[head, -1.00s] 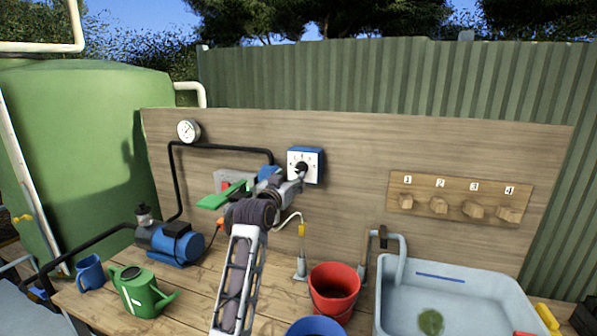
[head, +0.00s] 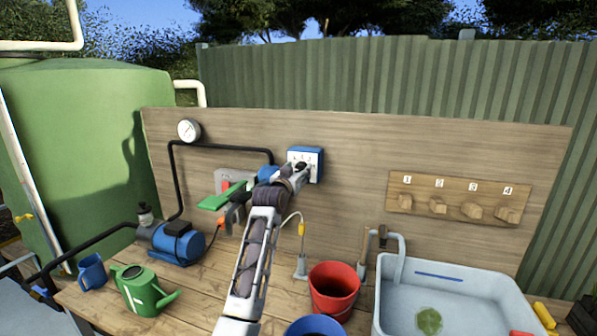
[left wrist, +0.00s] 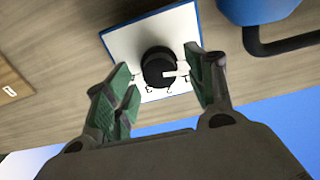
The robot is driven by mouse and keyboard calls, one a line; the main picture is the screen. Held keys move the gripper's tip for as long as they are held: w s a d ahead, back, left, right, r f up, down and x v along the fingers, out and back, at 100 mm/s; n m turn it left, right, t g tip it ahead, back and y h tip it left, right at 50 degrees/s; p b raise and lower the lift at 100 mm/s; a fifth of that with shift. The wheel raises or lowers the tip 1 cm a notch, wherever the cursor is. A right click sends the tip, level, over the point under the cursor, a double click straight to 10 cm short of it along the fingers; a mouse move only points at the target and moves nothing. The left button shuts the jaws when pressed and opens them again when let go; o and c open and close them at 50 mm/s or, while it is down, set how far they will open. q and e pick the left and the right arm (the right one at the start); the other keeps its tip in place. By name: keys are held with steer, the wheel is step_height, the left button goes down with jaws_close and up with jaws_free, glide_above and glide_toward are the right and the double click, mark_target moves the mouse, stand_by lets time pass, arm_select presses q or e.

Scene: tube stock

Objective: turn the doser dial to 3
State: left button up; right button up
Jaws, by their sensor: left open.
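The doser is a blue box (head: 318,165) with a white face on the wooden back board. In the left wrist view its white face (left wrist: 117,43) appears upside down, with a round black dial (left wrist: 157,66) in the middle. A white pointer mark on the dial points to the right of that view; small numerals below it are partly hidden. My left gripper (head: 298,172) is at the doser's face. In the left wrist view its green-padded fingers (left wrist: 160,75) are open, one on each side of the dial. I cannot tell whether they touch it. My right gripper is not in view.
A blue cylinder (head: 267,174) and black pipe (head: 220,145) are close left of the doser. A numbered peg board (head: 460,198) hangs to the right. Below are a red bucket (head: 333,285), a sink (head: 460,290) and a green watering can (head: 140,290).

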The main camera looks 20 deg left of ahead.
arm_select(q)
steer(key=shift+w, duration=0.5)
steer(key=shift+c, duration=0.2)
steer(key=c, duration=1)
